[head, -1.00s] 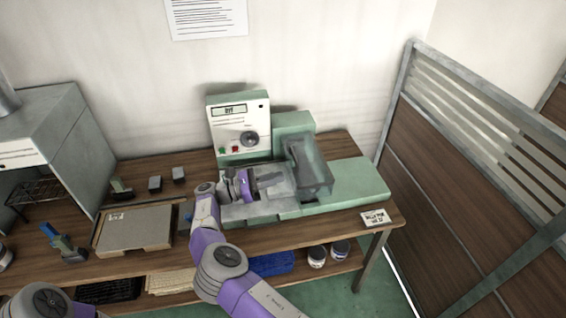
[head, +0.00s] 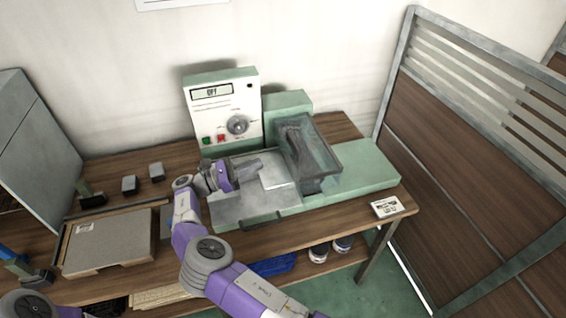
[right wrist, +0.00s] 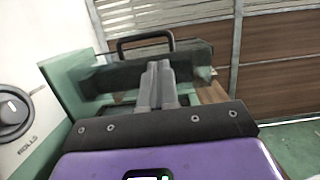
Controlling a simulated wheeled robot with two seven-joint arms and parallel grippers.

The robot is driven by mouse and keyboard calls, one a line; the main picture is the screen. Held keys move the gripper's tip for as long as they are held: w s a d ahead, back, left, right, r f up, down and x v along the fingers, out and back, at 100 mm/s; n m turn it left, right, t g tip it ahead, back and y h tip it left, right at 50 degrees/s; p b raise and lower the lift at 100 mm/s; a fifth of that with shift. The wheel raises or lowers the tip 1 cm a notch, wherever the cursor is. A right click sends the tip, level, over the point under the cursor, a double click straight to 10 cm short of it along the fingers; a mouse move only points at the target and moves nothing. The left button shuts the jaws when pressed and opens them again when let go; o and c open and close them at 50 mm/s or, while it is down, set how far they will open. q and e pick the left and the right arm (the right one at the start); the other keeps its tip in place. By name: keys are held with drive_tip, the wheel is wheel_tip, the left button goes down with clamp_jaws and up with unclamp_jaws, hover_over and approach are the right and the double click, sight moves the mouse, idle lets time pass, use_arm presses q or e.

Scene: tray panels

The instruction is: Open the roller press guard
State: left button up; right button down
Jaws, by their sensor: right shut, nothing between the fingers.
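The roller press is a green machine with a control box (head: 222,112) whose display reads OFF. Its guard (head: 312,152) is a dark, see-through cover that looks tilted over the middle of the press; I cannot tell how far open it stands. In the right wrist view the guard (right wrist: 190,66) shows as a dark bar, with a black handle (right wrist: 145,38) beyond it. My right gripper (head: 250,167) is shut and empty above the grey feed plate (head: 243,207), left of the guard. Its closed fingertips (right wrist: 160,72) point toward the guard and look apart from it. My left gripper is out of view.
A label card (head: 387,207) sits at the bench's front right. A partition (head: 480,150) stands at the right. The green bed (head: 365,165) right of the guard is clear.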

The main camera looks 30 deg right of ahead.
drive_tip(key=b+x, duration=0.1)
drive_tip(key=x, duration=0.9)
drive_tip(key=shift+b, duration=0.3)
drive_tip(key=shift+f, duration=0.15)
drive_tip(key=shift+r+y+p, duration=0.3)
drive_tip(key=shift+r+p, duration=0.2)
drive_tip(key=shift+p, duration=0.5)
